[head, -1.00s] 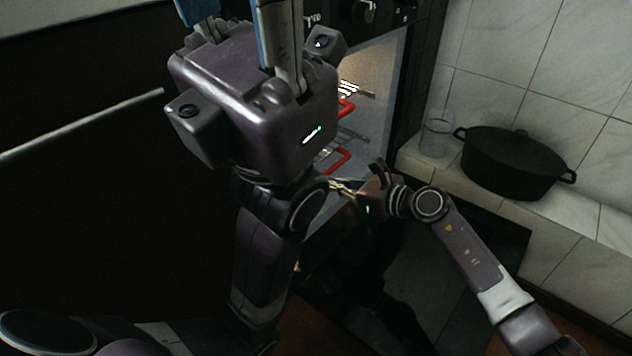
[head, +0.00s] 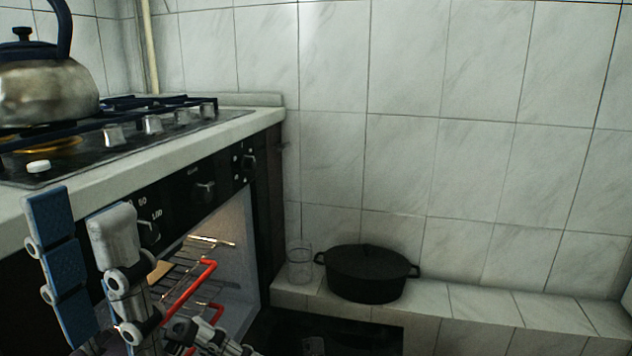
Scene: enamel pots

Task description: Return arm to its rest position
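My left gripper (head: 79,222) stands upright at the lower left, in front of the oven. Its blue-padded finger and its grey finger are apart, with nothing between them. My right gripper (head: 203,337) is partly visible at the bottom, low by the oven opening, and the picture does not show clearly whether its fingers are apart. The oven (head: 205,190) is open, with wire racks and red-edged rack fronts (head: 190,291) inside.
A kettle (head: 45,92) stands on the gas hob (head: 70,150) at the upper left. A black lidded pot (head: 367,277) and a clear glass (head: 299,265) stand on the tiled ledge (head: 470,300) right of the oven. The ledge is bare right of the pot.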

